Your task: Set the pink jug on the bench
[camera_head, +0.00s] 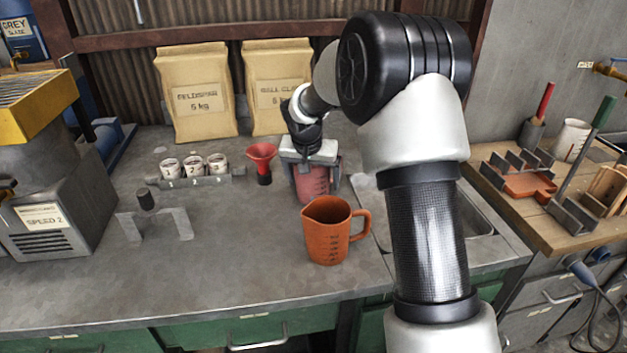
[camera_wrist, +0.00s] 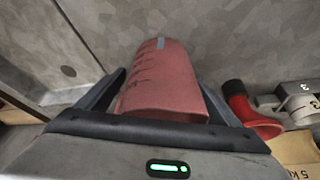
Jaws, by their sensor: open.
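The pink jug (camera_head: 312,184) stands upright on the grey bench (camera_head: 250,292), at the back near the edge of the sink. It has dark measuring marks on its side. My gripper (camera_head: 316,178) is lowered over it from above, with one finger on each side of the jug and the jaws open. In the wrist view the pink jug (camera_wrist: 160,78) lies between the two fingers. Its top rim is near the gripper's palm, and I cannot tell whether a finger touches it. Part of the jug is hidden behind the gripper.
An orange jug (camera_head: 328,232) stands just in front. A red funnel (camera_head: 262,158) and a rack of small cups (camera_head: 194,168) are to the left. Two paper sacks (camera_head: 197,95) stand behind. The sink (camera_head: 470,220) is to the right. The front left of the bench is clear.

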